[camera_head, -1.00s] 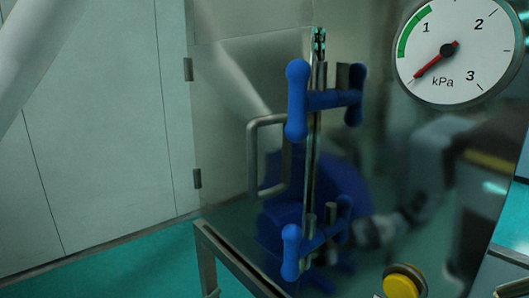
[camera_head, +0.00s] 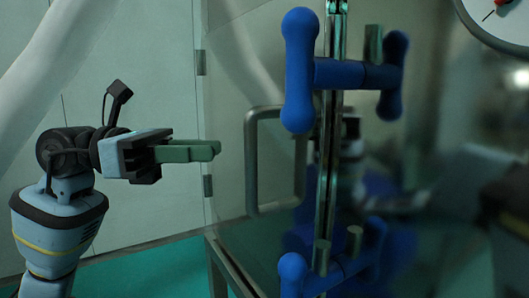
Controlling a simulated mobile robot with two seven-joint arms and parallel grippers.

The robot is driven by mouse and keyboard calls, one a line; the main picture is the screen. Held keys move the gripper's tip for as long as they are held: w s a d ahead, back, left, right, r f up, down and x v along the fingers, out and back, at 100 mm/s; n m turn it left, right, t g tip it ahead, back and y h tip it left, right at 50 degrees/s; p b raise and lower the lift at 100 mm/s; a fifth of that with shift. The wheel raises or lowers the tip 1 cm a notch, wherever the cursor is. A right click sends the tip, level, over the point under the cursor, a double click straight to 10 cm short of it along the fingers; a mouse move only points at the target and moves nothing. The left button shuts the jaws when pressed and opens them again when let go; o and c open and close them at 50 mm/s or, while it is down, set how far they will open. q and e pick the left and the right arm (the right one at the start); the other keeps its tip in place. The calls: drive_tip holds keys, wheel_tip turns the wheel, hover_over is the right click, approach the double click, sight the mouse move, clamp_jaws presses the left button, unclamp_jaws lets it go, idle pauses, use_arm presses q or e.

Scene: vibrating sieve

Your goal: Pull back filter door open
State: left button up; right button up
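The filter door (camera_head: 228,120) is a shiny metal panel with hinges on its left side; it looks shut. A grey U-shaped handle (camera_head: 250,165) stands upright on it. At its right edge are an upper blue latch knob (camera_head: 299,70) and a lower blue latch knob (camera_head: 293,272). My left gripper (camera_head: 217,150) is left of the handle, its green fingers pointing right towards it. A gap shows between fingertips and handle in the picture. The fingers overlap from this side, so their opening cannot be told. My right gripper is not in view.
A pressure gauge (camera_head: 500,18) is cut off at the top right. A metal frame leg (camera_head: 215,265) stands below the door. Pale wall panels and a teal floor (camera_head: 150,275) lie to the left. Blurred reflections show in the metal.

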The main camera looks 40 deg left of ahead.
use_arm(q)
drive_tip(key=shift+s+a+r, duration=0.15)
drive_tip(key=shift+s+r, duration=0.05)
drive_tip(key=shift+r, duration=0.05)
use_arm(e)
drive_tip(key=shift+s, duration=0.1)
